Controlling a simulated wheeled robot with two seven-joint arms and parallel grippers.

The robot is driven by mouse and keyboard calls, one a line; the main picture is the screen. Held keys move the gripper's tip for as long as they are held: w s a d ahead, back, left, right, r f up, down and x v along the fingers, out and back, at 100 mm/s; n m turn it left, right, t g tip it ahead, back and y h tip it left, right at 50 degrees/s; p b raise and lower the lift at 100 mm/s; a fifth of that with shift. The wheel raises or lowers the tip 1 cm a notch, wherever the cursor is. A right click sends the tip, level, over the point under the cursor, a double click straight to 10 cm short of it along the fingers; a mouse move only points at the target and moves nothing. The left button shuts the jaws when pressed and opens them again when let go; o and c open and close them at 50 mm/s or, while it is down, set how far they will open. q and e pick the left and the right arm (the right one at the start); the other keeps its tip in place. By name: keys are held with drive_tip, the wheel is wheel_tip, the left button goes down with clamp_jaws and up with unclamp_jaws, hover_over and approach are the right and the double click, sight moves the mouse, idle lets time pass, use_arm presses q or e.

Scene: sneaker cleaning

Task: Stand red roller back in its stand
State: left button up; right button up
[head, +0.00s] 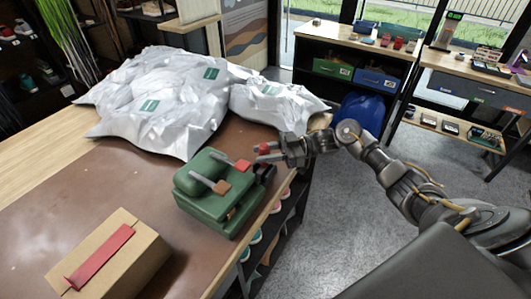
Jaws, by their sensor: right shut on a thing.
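My right gripper (283,152) reaches in from the right, over the table's right edge. It is shut on a small item with a red end (263,148), apparently the red roller; the fingers hide most of it. The green stand (212,215) sits on the table just below and left of the gripper. Metal-handled tools lie on top of it, one with a brown block (222,187) and one with a red block (243,165). The held item is close to the stand's far right corner; I cannot tell whether they touch. My left gripper is not in view.
White bags (165,98) with green labels fill the back of the table. A cardboard box (112,258) with a red strip (100,257) stands at the front left. The brown mat (95,190) is bare left of the stand. Shelves lie below the right edge.

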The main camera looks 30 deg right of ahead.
drive_tip(key=shift+w+r, duration=0.1)
drive_tip(key=shift+w, duration=0.1)
drive_tip(key=o, duration=1)
drive_tip(key=shift+a, duration=0.2)
drive_tip(key=shift+o, duration=0.2)
drive_tip(key=shift+d, duration=0.1)
drive_tip(key=shift+s+d+f+b, duration=0.1)
drive_tip(key=shift+d+f+b, duration=0.1)
drive_tip(key=shift+d+b, duration=0.3)
drive_tip(key=b+v, duration=0.4)
drive_tip(key=v, duration=0.5)
drive_tip(key=shift+d, duration=0.4)
drive_tip(key=shift+s+r, duration=0.1)
drive_tip(key=shift+s, duration=0.05)
